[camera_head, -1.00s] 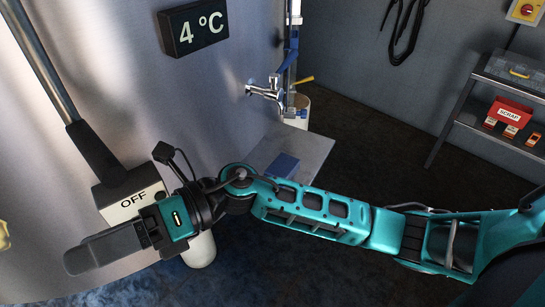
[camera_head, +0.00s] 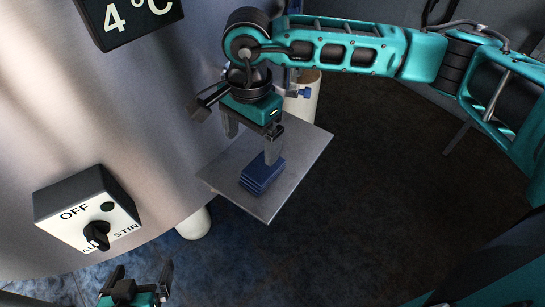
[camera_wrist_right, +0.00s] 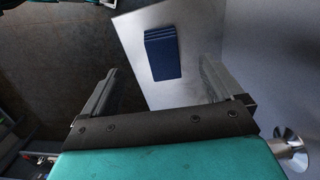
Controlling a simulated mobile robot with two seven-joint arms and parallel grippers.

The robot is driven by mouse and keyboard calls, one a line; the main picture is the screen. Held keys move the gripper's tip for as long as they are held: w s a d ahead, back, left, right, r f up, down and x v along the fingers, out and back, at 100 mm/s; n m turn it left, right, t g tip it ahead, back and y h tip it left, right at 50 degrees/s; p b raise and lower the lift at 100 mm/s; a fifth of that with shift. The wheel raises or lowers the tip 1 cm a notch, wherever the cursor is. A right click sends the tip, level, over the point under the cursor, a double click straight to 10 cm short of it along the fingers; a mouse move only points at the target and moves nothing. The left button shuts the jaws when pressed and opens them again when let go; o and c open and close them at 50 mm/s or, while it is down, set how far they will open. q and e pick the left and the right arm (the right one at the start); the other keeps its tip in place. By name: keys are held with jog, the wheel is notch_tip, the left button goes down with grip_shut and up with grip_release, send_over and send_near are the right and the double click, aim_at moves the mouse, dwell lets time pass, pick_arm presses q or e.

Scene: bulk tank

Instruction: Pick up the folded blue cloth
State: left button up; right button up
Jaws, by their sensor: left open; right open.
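The folded blue cloth (camera_head: 256,180) lies as a small stacked block on a grey metal shelf plate (camera_head: 300,165). My right gripper (camera_head: 251,141) is open and empty above the plate. One of its fingers overlaps the cloth's far edge in the head view. In the right wrist view the cloth (camera_wrist_right: 163,58) lies beyond the open fingers (camera_wrist_right: 158,75), roughly between them and apart from both, with its layered edge at the top. My left gripper (camera_head: 142,274) is open and empty at the bottom left of the head view.
A steel tank wall (camera_head: 150,110) rises behind the plate. It carries a switch box marked OFF and STIR (camera_head: 88,210) and a temperature display (camera_head: 125,15). A white cylinder (camera_head: 305,95) stands behind the plate.

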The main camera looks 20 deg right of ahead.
jog(key=d, duration=0.1)
send_over(262, 167)
jog(key=shift+h, duration=0.3)
jog(key=f, duration=0.6)
jog(key=shift+s+a+f, duration=0.2)
jog(key=shift+a+f, duration=0.15)
jog(key=shift+f, duration=0.05)
jog(key=shift+w+d+f+p, duration=0.1)
jog(key=shift+d+f+p, duration=0.1)
jog(key=shift+f, duration=1.25)
jog(key=shift+w+d+f+p, duration=0.1)
jog(key=shift+d+f, duration=0.05)
jog(key=shift+f, duration=1.25)
jog(key=c, duration=1)
